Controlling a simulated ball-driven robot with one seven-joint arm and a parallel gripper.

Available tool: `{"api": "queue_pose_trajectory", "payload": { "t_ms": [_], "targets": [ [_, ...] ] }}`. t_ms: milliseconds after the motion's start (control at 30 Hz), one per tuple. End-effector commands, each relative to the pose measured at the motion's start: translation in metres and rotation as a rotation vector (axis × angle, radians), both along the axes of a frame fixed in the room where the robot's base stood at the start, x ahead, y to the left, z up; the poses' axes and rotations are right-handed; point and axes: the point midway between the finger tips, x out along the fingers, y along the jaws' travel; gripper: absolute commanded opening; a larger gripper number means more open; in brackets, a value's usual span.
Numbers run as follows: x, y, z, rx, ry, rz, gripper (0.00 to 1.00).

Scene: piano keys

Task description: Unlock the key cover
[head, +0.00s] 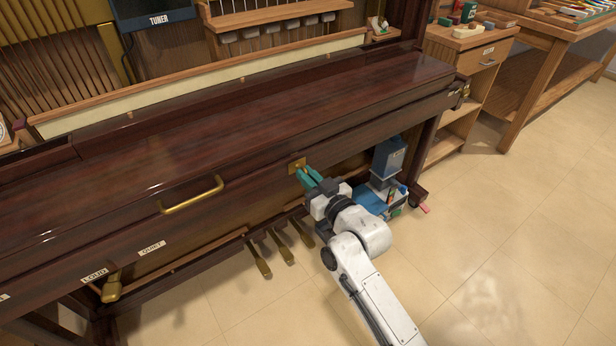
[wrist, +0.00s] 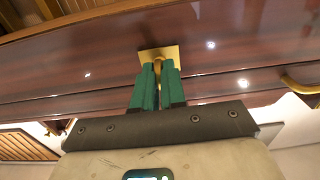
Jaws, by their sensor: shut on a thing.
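The key cover (head: 233,127) is a long dark red-brown wooden lid across the front of the piano, and it is down. A square brass lock plate (head: 297,164) sits on its front face, and it also shows in the wrist view (wrist: 150,53). My gripper (head: 307,174) has green fingers and is right at the plate. In the wrist view the fingers (wrist: 158,70) are shut on a small brass key (wrist: 158,61) at the plate. Most of the key is hidden between the fingers, so its turn is hard to tell.
A brass handle (head: 192,195) is on the cover's front, left of the lock plate. Brass pedals (head: 281,249) are below. A blue container (head: 389,157) and other items stand under the piano's right end. A wooden workbench (head: 560,45) is at the right. The tiled floor in front is clear.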

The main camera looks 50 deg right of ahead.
Motion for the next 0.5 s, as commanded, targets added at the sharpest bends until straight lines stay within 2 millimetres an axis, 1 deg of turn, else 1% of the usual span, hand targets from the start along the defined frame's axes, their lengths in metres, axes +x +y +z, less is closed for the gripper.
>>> {"api": "queue_pose_trajectory", "payload": {
  "t_ms": [67,100,333,500],
  "targets": [
    [0.0002,0.0002,-0.0014,-0.001,0.004,0.001,0.0],
    [0.0002,0.0002,-0.0014,0.0,0.003,0.001,0.14],
    [0.0001,0.0002,-0.0006,0.001,0.002,0.0,0.36],
    [0.0001,0.0001,-0.0003,0.0,0.001,0.0,0.36]
  ]
}}
